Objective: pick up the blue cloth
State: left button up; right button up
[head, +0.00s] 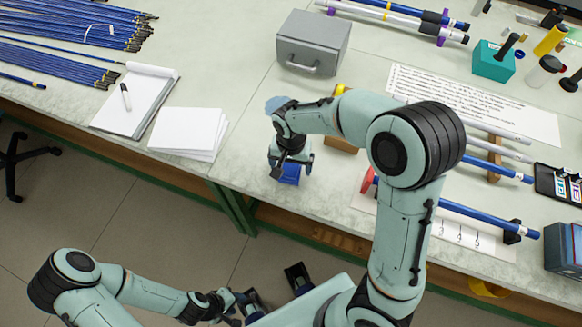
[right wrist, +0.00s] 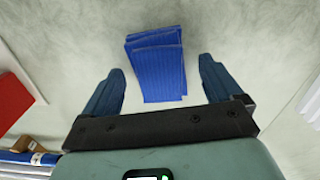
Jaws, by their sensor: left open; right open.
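The blue cloth (right wrist: 157,68) is a folded, ribbed stack lying on the pale table top. In the right wrist view it lies between the two fingers of my right gripper (right wrist: 161,84), with a gap on each side. In the head view the cloth (head: 291,174) shows under my right gripper (head: 289,164), near the table's front edge and partly hidden by it. The right gripper is open and empty. My left gripper (head: 276,290) is open and empty, low in front of the table and away from the cloth.
A grey box (head: 313,45) stands behind. White paper stacks (head: 188,132) and a clipboard with a pen (head: 136,100) lie left. Blue rods (head: 465,216) lie right; a red object (right wrist: 12,103) is left in the wrist view. The table immediately around the cloth is clear.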

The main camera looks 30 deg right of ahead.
aim_at(291, 166)
jog(key=shift+f, duration=0.15)
jog(key=c, duration=1.1)
jog(key=shift+c, duration=0.2)
pick_arm(q)
jog(key=r+p, duration=0.1)
jog(key=w+r+p, duration=0.1)
jog(key=r+p, duration=0.1)
jog(key=shift+w+r, duration=0.15)
jog(key=shift+w, duration=0.15)
pick_arm(e)
notch_tip(291, 166, up, 20)
